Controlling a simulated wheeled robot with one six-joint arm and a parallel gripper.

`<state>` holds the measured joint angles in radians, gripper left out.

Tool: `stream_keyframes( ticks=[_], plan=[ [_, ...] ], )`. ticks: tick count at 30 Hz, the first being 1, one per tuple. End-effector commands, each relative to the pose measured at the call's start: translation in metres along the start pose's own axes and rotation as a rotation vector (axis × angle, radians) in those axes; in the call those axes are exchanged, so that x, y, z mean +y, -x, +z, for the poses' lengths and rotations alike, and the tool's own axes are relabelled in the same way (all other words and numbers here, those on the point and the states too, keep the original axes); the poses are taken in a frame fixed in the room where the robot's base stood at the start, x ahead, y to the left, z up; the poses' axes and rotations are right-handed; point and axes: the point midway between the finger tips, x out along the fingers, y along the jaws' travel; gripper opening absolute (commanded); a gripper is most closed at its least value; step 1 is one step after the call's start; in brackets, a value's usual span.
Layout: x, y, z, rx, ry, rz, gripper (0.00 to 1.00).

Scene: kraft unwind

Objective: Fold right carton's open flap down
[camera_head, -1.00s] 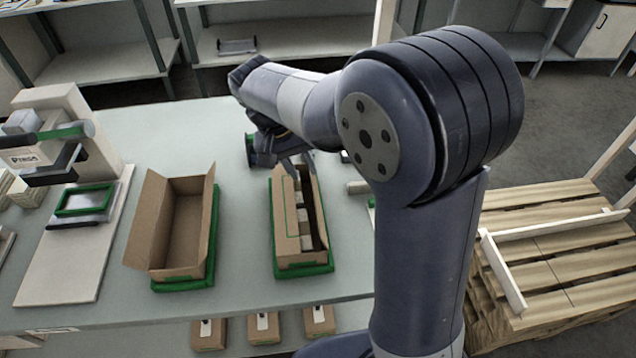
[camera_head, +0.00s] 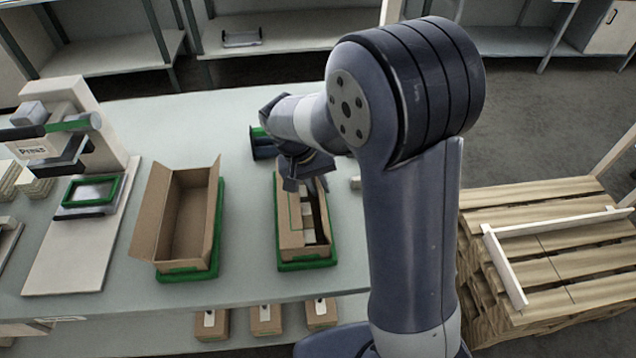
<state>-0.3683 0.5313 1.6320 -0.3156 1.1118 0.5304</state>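The right carton (camera_head: 290,238) is a brown box in a green tray (camera_head: 307,265) at the middle of the table. Pale items (camera_head: 308,222) show in the gap along the right side. My gripper (camera_head: 305,188) is over the far end of this carton, pointing down. Its fingers are small and dark, so I cannot tell how far apart they are, nor whether they touch the carton. The gripper and arm hide the far end and part of the right side.
A second, empty-looking carton (camera_head: 187,215) stands in a green tray to the left, its left flap out. A press (camera_head: 60,135) stands at the far left. A dark and green object (camera_head: 262,143) lies behind my gripper. A pallet (camera_head: 560,250) is at the right.

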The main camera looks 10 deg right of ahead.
Motion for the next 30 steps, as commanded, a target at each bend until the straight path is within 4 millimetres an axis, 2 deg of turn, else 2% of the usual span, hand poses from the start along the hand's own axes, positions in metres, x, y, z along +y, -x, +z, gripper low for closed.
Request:
stream_keyframes(
  ticks=[1, 5, 20, 30],
  plan=[
    [0.0, 0.0, 0.0, 0.0, 0.0, 0.0, 0.11],
    [0.0, 0.0, 0.0, 0.0, 0.0, 0.0, 0.0],
    [-0.003, 0.0, 0.0, 0.001, 0.002, 0.028, 0.0],
    [-0.013, -0.003, 0.0, 0.001, 0.005, 0.235, 0.0]
  ],
)
